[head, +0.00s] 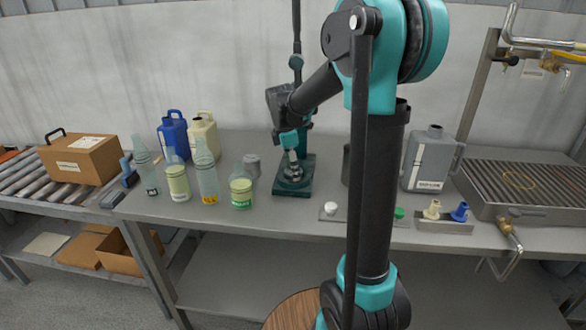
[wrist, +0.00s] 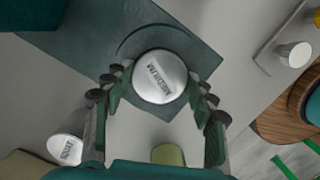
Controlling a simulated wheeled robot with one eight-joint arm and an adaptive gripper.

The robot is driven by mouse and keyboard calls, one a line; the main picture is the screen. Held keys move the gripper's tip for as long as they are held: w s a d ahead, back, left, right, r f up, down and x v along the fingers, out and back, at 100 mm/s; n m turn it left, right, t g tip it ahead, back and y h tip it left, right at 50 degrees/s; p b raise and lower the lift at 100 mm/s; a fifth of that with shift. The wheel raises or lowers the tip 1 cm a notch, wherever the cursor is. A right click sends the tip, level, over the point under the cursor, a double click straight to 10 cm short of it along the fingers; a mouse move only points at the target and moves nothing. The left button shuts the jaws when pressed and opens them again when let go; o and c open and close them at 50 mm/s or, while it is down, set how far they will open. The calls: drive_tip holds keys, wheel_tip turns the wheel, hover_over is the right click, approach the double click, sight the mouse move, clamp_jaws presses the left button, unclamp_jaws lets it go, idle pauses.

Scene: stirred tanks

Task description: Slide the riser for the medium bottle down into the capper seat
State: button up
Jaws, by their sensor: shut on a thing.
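The riser for the medium bottle (wrist: 160,77) is a round silvery piece with "MEDIUM" on its top. My gripper (wrist: 158,88) is shut on it, one finger on each side. In the head view, my gripper (head: 291,148) points down over the green capper base. The capper seat (wrist: 152,34) shows in the wrist view as a dark curved edge just beyond the riser, on the dark green base plate (wrist: 92,30). That plate also shows in the head view (head: 292,190). The riser hides most of the seat; I cannot tell how far it is inside.
Clear and yellow-labelled bottles (head: 208,185) and a green-labelled bottle (head: 241,190) stand left of the capper. A grey riser (head: 252,165) stands behind them.

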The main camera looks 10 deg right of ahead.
sight(288, 171)
drive_tip(key=shift+s+f, duration=0.2)
drive_tip(key=shift+f, duration=0.2)
drive_tip(key=shift+c, duration=0.4)
drive_tip(key=o, duration=1.5)
drive_tip(key=shift+c, duration=0.2)
drive_tip(key=shift+o, duration=1.1)
drive_tip(key=shift+w+f, duration=0.15)
drive_tip(key=shift+w, duration=0.05)
wheel_tip(288, 171, up, 13)
drive_tip(key=a, duration=0.1)
drive_tip(key=shift+a, duration=0.4)
